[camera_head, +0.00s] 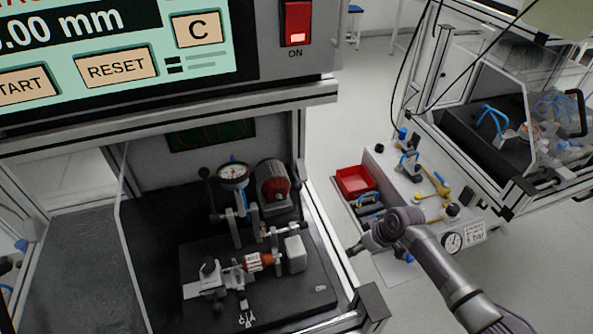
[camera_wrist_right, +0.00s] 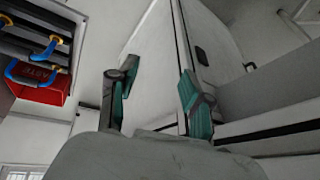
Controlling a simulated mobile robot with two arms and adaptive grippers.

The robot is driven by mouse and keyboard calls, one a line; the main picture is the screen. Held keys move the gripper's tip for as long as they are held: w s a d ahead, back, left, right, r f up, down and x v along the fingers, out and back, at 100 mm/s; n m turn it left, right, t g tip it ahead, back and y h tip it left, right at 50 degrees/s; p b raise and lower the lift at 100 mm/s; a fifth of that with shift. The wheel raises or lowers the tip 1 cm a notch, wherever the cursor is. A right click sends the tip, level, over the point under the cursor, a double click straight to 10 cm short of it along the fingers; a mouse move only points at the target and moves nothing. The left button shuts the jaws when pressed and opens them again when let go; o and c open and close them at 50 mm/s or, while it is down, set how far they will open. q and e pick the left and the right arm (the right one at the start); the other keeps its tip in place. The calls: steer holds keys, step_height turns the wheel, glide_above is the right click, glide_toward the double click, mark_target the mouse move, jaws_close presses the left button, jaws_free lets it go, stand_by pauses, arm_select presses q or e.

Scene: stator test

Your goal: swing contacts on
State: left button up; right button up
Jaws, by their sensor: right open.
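The test fixture (camera_head: 310,290) is a dark plate inside the machine bay. A copper-wound part (camera_head: 258,262) lies on it between a metal clamp (camera_head: 208,284) at left and a pale block (camera_head: 295,254) at right. Upright metal pieces (camera_head: 236,228) stand just behind it; I cannot tell for sure which pieces are the contacts. My right gripper (camera_head: 354,249) is outside the bay's right post, apart from the fixture. Its two fingers (camera_wrist_right: 156,95) are spread with nothing between them in the right wrist view. My left gripper is not in view.
A dial gauge (camera_head: 233,176) and a red-ended motor (camera_head: 274,186) stand behind the fixture. The bay's right frame post (camera_head: 328,232) lies between my gripper and the fixture. A red bin (camera_head: 355,181) sits on the side bench, also in the wrist view (camera_wrist_right: 38,88).

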mark_target(298, 182)
steer(key=s+a+r+n+g+p, duration=0.15)
steer(key=r+n, duration=0.25)
steer(key=r, duration=1.2)
steer(key=s+a+r+n+g+p, duration=0.1)
steer(key=a+r+n+g+p, duration=0.3)
steer(key=r, duration=1.1)
steer(key=a, duration=0.3)
steer(key=a+t+p, duration=0.1)
steer(key=a, duration=0.2)
steer(key=a+t+p, duration=0.1)
steer(key=a, duration=0.3)
steer(key=shift+r+n+t+y, duration=0.15)
steer(key=shift+n+t+y, duration=0.1)
steer(key=shift+n+y, duration=0.05)
steer(key=shift+a+f+p, duration=0.45)
steer(key=shift+a+f, duration=0.25)
steer(key=shift+f, duration=0.2)
steer(key=shift+a+f, duration=0.15)
steer(key=shift+f, duration=0.55)
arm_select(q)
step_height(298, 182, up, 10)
arm_select(e)
jaws_close()
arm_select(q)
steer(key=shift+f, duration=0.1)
